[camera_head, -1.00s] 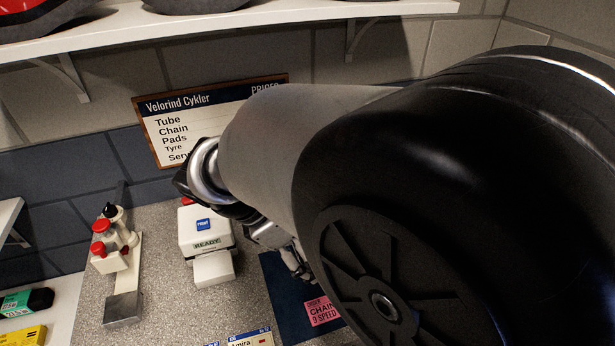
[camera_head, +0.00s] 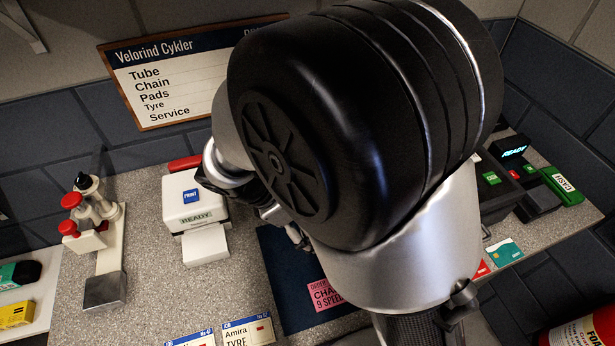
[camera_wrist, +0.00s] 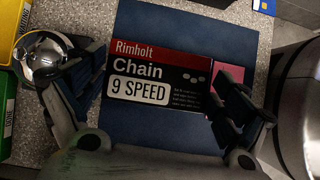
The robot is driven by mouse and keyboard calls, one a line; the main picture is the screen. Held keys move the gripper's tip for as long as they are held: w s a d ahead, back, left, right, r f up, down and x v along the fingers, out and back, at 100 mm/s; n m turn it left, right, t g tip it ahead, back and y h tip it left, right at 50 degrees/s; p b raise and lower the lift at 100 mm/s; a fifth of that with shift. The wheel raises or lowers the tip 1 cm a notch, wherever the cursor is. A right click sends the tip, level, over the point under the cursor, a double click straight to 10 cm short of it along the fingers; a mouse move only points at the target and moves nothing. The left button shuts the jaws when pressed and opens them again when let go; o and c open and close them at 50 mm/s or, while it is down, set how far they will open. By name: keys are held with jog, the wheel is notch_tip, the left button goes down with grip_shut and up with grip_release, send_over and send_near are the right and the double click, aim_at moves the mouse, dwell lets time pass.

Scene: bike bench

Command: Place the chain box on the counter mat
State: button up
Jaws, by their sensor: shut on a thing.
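The chain box (camera_wrist: 150,72), dark with a red band and "Chain 9 SPEED" lettering, shows in the wrist view. My gripper (camera_wrist: 158,84) is shut on it, one finger at each short end. The box is over the dark blue counter mat (camera_wrist: 165,22); I cannot tell whether it touches it. A pink note (camera_wrist: 230,73) lies on the mat, partly behind the box and right finger. In the head view the mat (camera_head: 281,275) and the note (camera_head: 323,294) show left of my arm, which hides the box and most of the gripper.
A white printer (camera_head: 195,205) stands left of the mat, with a red-knobbed device (camera_head: 92,220) further left. Job cards (camera_head: 245,333) lie at the front. A price board (camera_head: 165,85) hangs behind.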

jog(key=shift+f+b, duration=0.95)
jog(key=shift+f, duration=1.9)
jog(key=shift+f, duration=0.1)
jog(key=o, duration=1)
jog(key=shift+c, duration=0.2)
jog(key=p+v, duration=0.5)
jog(key=v, duration=0.7)
jog(key=s+d+r+m+t+y, duration=0.1)
jog(key=s+d+r+m+y, duration=0.2)
jog(key=s+d+r+m, duration=0.3)
jog(key=s+d+r+m+t+y, duration=0.2)
jog(key=s+d+r+m, duration=0.4)
jog(key=d+m, duration=0.6)
jog(key=shift+s+r+m+y, duration=0.3)
jog(key=shift+r+m+y, duration=0.5)
jog(key=shift+m, duration=0.6)
